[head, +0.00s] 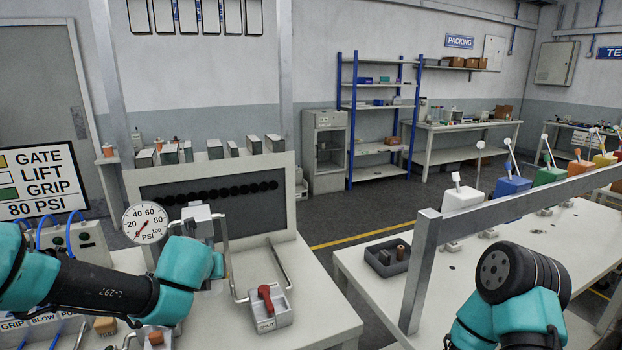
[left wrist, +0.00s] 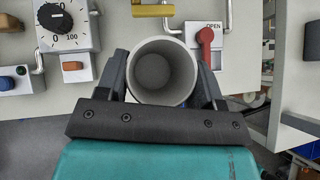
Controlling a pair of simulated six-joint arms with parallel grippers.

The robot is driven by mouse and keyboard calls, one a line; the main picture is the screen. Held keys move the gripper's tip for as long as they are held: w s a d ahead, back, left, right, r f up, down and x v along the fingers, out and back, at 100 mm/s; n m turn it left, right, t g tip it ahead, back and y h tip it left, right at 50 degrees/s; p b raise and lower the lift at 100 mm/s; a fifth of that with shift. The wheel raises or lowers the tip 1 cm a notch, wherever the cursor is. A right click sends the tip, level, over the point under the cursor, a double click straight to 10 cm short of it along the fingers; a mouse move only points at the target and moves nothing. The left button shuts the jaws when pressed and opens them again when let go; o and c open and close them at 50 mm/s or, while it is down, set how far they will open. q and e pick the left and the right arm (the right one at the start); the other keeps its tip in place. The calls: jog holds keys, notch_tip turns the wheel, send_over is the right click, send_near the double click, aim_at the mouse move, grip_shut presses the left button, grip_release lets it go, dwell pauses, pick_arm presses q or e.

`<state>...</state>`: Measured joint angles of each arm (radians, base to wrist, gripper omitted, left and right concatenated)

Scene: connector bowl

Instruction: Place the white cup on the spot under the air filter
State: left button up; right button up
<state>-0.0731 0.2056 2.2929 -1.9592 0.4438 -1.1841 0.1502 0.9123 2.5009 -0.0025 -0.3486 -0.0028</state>
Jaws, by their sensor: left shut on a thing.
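The white cup (left wrist: 163,70) shows in the left wrist view, seen down into its open mouth; it looks empty. My left gripper (left wrist: 162,88) is shut on it, with one dark finger on each side. In the head view my left arm reaches in from the left, in front of the bench panel, and the cup and fingers are hidden. A pale block-shaped unit (head: 198,219) stands behind my left wrist, beside the gauge (head: 145,222); I cannot tell if it is the air filter. The spot is not discernible. My right arm shows at lower right, but its gripper is not visible.
A red-handled valve (head: 266,300) and a metal rail handle sit on the left bench (head: 325,318). The valve also shows in the left wrist view (left wrist: 205,38), close to the cup. A metal rail (head: 422,270) and right bench (head: 365,295) stand beyond a floor gap.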

pick_arm(q)
jog(key=shift+m+h, duration=0.7)
jog(key=shift+m, duration=0.2)
jog(key=d, duration=0.1)
jog(key=s+d, duration=0.1)
jog(key=d, duration=0.2)
jog(key=shift+s+r, duration=0.15)
jog(key=shift+r, duration=0.15)
jog(key=shift+f, duration=0.1)
jog(key=w+f+n+y, duration=0.1)
jog(key=f, duration=0.4)
jog(key=f+n, duration=0.1)
jog(key=f, duration=0.4)
jog(key=w+f+n+y, duration=0.1)
jog(key=f, duration=0.4)
jog(key=shift+w+a+f+y, duration=0.1)
jog(key=shift+w+f+y, duration=0.2)
notch_tip(320, 180, up, 16)
jog(key=s+m+h, duration=0.2)
jog(key=m, duration=0.1)
jog(key=shift+s+h, duration=0.3)
